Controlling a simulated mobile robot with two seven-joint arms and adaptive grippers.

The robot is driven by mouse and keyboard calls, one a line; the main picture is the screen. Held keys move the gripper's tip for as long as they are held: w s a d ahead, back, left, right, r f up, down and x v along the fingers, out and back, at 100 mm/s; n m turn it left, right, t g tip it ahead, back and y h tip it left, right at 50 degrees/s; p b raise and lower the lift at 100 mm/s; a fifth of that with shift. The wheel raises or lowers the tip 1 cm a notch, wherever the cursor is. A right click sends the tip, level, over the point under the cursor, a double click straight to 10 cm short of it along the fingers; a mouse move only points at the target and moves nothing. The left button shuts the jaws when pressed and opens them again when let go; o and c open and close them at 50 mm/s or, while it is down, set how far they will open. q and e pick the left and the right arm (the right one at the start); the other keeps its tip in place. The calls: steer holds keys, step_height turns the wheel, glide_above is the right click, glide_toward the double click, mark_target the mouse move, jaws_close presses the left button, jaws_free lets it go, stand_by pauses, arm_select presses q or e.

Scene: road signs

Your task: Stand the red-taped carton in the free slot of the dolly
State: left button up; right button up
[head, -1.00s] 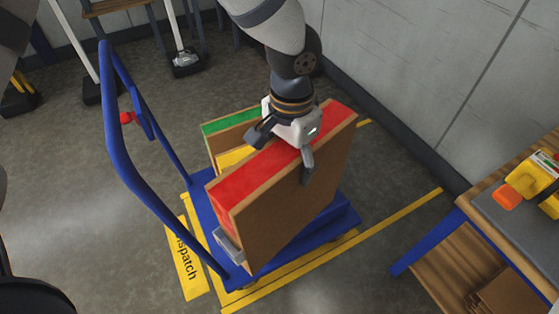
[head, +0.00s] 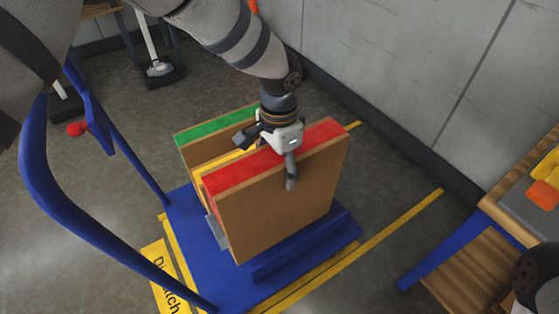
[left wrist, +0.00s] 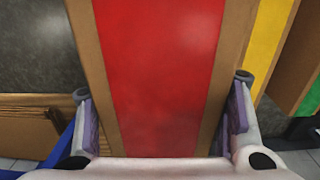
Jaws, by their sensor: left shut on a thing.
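The red-taped carton (head: 280,198) is a tall, flat brown box with red tape along its top edge. My left gripper (head: 267,158) is shut across its top, one finger on each broad side. In the left wrist view the red-taped top (left wrist: 157,75) lies between the two finger pads. The carton is about upright over the blue dolly (head: 190,215), between the yellow-taped carton (head: 207,177) and a raised blue rail (head: 305,249). I cannot tell whether its bottom touches the deck. My right gripper is not in view.
The green-taped carton (head: 215,125) stands behind the yellow-taped one. The dolly's blue handle (head: 65,205) rises at the left. A workbench (head: 490,245) with yellow and orange items stands at the right. A grey wall (head: 400,80) is behind. Yellow lines mark the floor around the dolly.

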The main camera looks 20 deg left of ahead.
arm_select(q)
step_height(320, 180, down, 14)
steer(key=b, duration=0.7)
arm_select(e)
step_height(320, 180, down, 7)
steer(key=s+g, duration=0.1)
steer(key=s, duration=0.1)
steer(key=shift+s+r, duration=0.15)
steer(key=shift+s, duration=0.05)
arm_select(q)
steer(key=shift+f+b, duration=0.45)
steer(key=shift+f, duration=0.25)
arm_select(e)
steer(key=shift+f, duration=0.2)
arm_select(q)
steer(key=o, duration=2)
steer(key=shift+o, duration=0.2)
step_height(320, 180, up, 12)
